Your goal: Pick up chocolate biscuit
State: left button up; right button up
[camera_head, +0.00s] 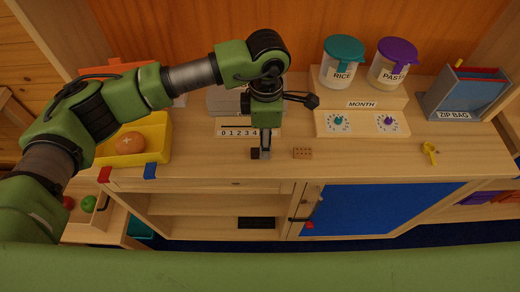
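A small dark brown block (255,154), which looks like the chocolate biscuit, lies on the wooden counter near its front edge. My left gripper (266,153) points straight down right beside it, with grey fingertips low at the counter. The fingertips overlap the biscuit's right side in the view. I cannot tell whether they touch it or whether the fingers are open or shut. A lighter tan biscuit with dots (303,153) lies a little to the right, apart from the gripper. My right gripper is not in view.
A yellow bin (160,128) with an orange fruit stands at the left. Behind are a number strip (237,133), a month board with dials (361,124), rice (341,66) and pasta (391,68) jars. A zip bag holder (462,97) and yellow clip (430,152) are right.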

pick_arm(q)
notch_tip(320, 180, down, 4)
jog(key=shift+w+r+p, duration=0.1)
jog(key=shift+r+p, duration=0.15)
jog(key=shift+p, duration=0.6)
jog(key=shift+f, duration=0.4)
jog(key=c, duration=0.8)
jog(key=shift+r, duration=0.1)
jog(key=shift+c, duration=0.2)
